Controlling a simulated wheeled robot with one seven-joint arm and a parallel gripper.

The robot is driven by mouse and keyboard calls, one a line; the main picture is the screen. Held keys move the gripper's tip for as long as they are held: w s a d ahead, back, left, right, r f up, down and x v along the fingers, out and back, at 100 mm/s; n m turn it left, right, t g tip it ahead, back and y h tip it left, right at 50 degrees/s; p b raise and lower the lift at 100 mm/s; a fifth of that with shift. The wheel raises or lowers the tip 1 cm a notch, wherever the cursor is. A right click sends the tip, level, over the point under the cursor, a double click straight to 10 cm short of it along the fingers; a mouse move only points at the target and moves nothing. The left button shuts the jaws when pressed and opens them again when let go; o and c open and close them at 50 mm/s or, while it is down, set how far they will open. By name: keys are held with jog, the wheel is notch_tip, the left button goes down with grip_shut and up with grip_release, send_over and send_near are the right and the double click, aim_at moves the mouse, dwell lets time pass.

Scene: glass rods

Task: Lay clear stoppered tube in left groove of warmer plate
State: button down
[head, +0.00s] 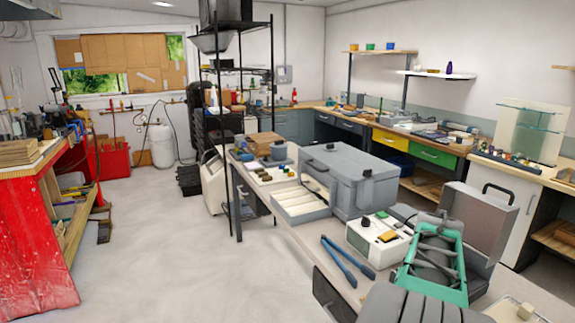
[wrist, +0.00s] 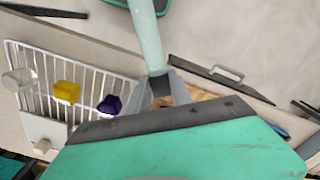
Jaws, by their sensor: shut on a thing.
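My gripper (wrist: 160,92) is shut on a pale, greenish translucent tube (wrist: 150,38) in the wrist view. The tube runs from between the fingers to the top edge, where its far end is cut off. I cannot make out its stopper. In the head view, a grey unit has a low front tray with pale lengthwise channels (head: 303,203). It looks like the grooved warmer plate, though I cannot be sure. No tube shows clearly in its channels. The fingers and held tube cannot be made out in the head view.
A white wire rack (wrist: 88,70) with clear, yellow (wrist: 67,92) and purple (wrist: 110,104) pieces lies left of my gripper in the wrist view. Blue-handled pliers (head: 347,260) and a white knobbed device (head: 365,240) are on the bench. A grey lidded box (head: 345,175) stands behind the channels.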

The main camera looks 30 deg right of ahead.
jog(key=w+a+n, duration=0.4)
jog(key=w+a, duration=0.2)
jog(key=a, duration=0.6)
jog(key=w+a+f+n, duration=0.1)
jog(key=w+a+n, duration=0.3)
jog(key=a, duration=0.8)
jog(key=w+a+n, duration=0.4)
jog(key=w+a, duration=0.4)
jog(key=a, duration=0.4)
jog(key=shift+w+f, duration=0.15)
jog(key=shift+w, duration=0.05)
